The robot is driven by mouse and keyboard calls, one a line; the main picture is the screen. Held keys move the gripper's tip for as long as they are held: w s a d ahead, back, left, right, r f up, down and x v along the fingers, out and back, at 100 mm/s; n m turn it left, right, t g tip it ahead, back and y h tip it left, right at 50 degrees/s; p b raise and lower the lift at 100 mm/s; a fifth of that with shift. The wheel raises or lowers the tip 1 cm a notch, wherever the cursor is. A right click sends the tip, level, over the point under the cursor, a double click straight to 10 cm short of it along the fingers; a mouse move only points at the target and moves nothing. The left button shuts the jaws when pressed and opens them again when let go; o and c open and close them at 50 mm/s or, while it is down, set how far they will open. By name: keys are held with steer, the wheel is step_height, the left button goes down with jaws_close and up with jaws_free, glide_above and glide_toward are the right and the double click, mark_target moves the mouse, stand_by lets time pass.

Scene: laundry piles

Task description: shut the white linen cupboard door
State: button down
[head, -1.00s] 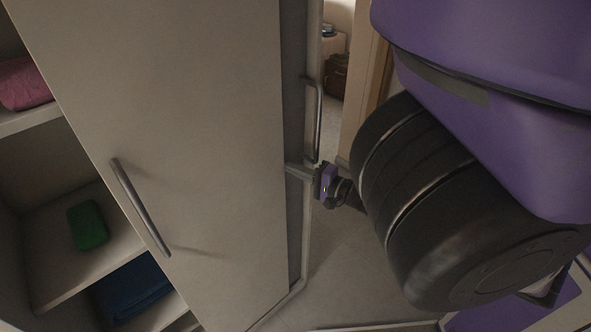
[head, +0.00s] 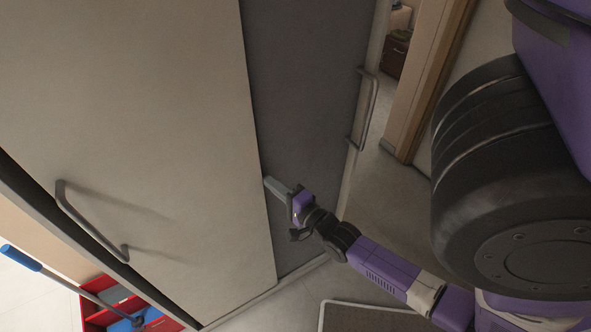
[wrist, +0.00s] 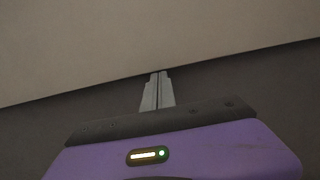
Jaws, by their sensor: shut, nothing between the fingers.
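The white linen cupboard door (head: 150,120) fills the left of the head view, with a grey bar handle (head: 90,225) near its left edge. A narrow dark gap runs along that edge, and no shelves show inside. My gripper (head: 270,183) is shut and empty, beside the door's right edge and in front of a dark grey panel (head: 310,90). In the wrist view, its closed fingers (wrist: 158,76) point at the line where the pale door (wrist: 150,40) meets the dark surface. I cannot tell whether the fingertips touch the door.
The dark panel has its own bar handle (head: 367,110). A doorway with a brown cabinet (head: 397,52) lies behind. A red container (head: 95,310) and a blue-ended pole (head: 45,272) are at lower left. A framed mat (head: 365,318) lies on the floor below my arm.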

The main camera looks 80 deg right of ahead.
steer(key=shift+w+a, duration=1.3)
steer(key=shift+w, duration=0.1)
steer(key=shift+s+a+f, duration=0.15)
steer(key=shift+s+a, duration=0.1)
steer(key=shift+s, duration=0.1)
steer(key=b, duration=0.2)
glide_toward(255, 188)
steer(key=shift+s+d, duration=0.25)
steer(key=shift+d, duration=0.05)
